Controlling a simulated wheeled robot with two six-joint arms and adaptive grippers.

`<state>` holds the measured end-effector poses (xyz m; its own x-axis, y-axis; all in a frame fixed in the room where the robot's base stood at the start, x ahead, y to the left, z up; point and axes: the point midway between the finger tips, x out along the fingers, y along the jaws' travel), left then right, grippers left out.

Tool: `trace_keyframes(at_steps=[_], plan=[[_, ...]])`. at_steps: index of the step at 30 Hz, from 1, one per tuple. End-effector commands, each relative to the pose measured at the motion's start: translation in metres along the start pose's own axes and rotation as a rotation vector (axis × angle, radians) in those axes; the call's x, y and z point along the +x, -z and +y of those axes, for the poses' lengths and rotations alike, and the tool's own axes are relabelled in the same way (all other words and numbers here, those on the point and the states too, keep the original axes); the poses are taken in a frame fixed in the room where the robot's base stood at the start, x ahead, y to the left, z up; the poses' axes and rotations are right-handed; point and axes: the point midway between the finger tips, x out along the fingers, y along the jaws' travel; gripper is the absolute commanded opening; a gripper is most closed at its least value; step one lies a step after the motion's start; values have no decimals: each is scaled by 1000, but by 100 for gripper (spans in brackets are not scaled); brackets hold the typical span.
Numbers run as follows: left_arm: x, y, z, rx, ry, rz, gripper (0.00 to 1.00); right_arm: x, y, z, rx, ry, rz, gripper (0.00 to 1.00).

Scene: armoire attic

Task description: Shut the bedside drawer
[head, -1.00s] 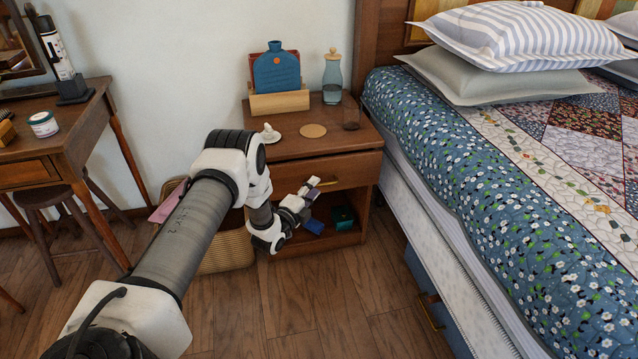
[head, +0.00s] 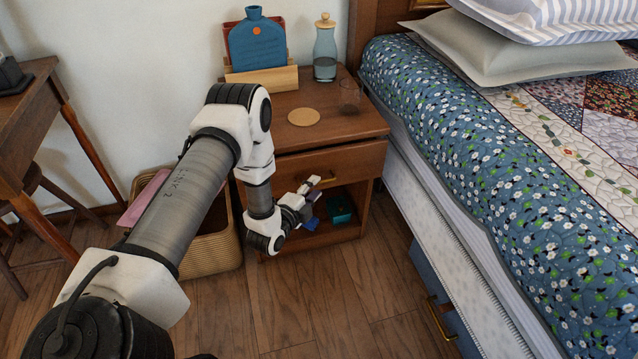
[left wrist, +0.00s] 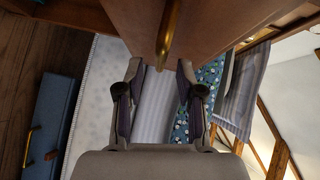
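The bedside table (head: 351,98) is brown wood. Its drawer (head: 345,164) has a brass handle, and its front seems to stand a little out from the cabinet; how far I cannot tell. My left gripper (head: 312,188) is in front of the drawer, near the handle. In the left wrist view, my left gripper (left wrist: 160,92) is open, with nothing between its fingers. The drawer front (left wrist: 205,22) and brass handle (left wrist: 167,35) lie just beyond the fingertips. My arm hides the table's left front. My right gripper is not in view.
A bottle (head: 325,52), a coaster (head: 304,117), a glass (head: 350,97) and a blue vase-shaped item (head: 257,45) stand on the table. The open shelf below holds a teal box (head: 340,209). A wicker basket (head: 212,250) stands left, the bed (head: 480,150) right. Floor in front is clear.

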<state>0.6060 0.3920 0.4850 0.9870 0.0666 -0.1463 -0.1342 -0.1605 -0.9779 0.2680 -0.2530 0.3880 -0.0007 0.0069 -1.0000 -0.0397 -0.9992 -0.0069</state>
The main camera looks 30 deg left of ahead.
Motion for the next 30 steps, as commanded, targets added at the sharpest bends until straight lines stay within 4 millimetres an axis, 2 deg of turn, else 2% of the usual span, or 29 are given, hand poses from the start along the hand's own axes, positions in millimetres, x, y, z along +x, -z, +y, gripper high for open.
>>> trace_keyframes(at_steps=[3,6,14,17,18,25,30], plan=[[23,0,2,1,4,1,37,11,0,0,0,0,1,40],[34,0,1,1,2,1,37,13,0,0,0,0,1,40],[37,0,0,0,1,-1,37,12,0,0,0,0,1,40],[37,0,0,0,1,-1,5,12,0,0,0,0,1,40],[37,0,0,0,1,-1,0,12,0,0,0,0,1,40],[38,-2,-1,0,1,0,0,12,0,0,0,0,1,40],[56,-19,-7,-1,4,-1,0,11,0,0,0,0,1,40]])
